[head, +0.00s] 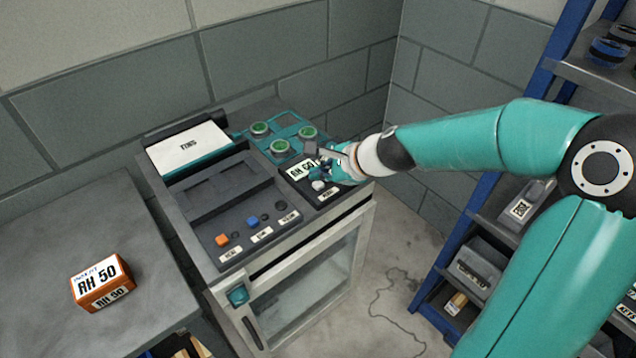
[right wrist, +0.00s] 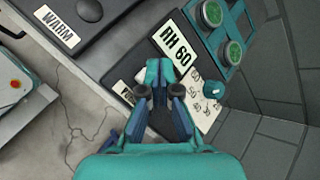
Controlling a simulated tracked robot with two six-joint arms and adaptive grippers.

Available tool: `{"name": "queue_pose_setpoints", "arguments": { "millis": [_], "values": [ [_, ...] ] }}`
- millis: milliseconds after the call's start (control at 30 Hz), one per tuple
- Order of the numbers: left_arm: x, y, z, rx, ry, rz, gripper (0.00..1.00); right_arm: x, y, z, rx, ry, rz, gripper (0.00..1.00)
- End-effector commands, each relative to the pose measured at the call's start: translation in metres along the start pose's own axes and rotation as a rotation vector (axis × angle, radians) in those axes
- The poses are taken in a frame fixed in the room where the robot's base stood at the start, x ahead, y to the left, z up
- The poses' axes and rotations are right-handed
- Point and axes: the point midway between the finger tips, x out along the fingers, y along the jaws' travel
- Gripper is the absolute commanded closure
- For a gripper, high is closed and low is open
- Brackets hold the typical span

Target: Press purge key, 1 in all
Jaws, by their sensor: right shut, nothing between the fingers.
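A grey machine (head: 280,232) stands in the middle of the head view, with a dark key panel on top. An orange key (head: 222,240), a blue key (head: 252,221) and a dark key sit in a row, each with a white label. A pale key (head: 319,185) sits at the right of the panel, beside a partly hidden label (head: 328,194) that I cannot read surely; this label also shows in the right wrist view (right wrist: 124,92). My right gripper (head: 322,168) is shut and empty over this right part, close to the pale key. I cannot tell whether it touches.
An "RH 60" plate (right wrist: 175,52) lies beside the gripper, with green-topped round jars in a teal rack (head: 280,148) behind. An orange "RH 50" box (head: 102,283) sits on the left table (head: 50,225). A blue-framed shelf (head: 470,225) stands at the right.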

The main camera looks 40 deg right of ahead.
Motion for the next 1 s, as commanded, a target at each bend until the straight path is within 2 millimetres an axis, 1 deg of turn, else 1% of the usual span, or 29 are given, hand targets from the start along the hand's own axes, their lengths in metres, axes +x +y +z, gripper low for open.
{"name": "queue_pose_setpoints", "arguments": {
  "millis": [133, 500, 1000],
  "values": [
    [0.0057, -0.0021, 0.0000, 0.000, 0.000, 0.000, 0.24, 0.0041, 0.0034, -0.0032, 0.000, 0.000, 0.000, 1.00],
    [0.0053, -0.0019, 0.0000, 0.000, 0.000, 0.000, 0.24, 0.0037, 0.0032, -0.0031, 0.000, 0.000, 0.000, 1.00],
    [0.0106, -0.0038, 0.0000, 0.000, 0.000, 0.000, 0.24, 0.0077, 0.0061, -0.0060, 0.000, 0.000, 0.000, 1.00]
  ]
}}
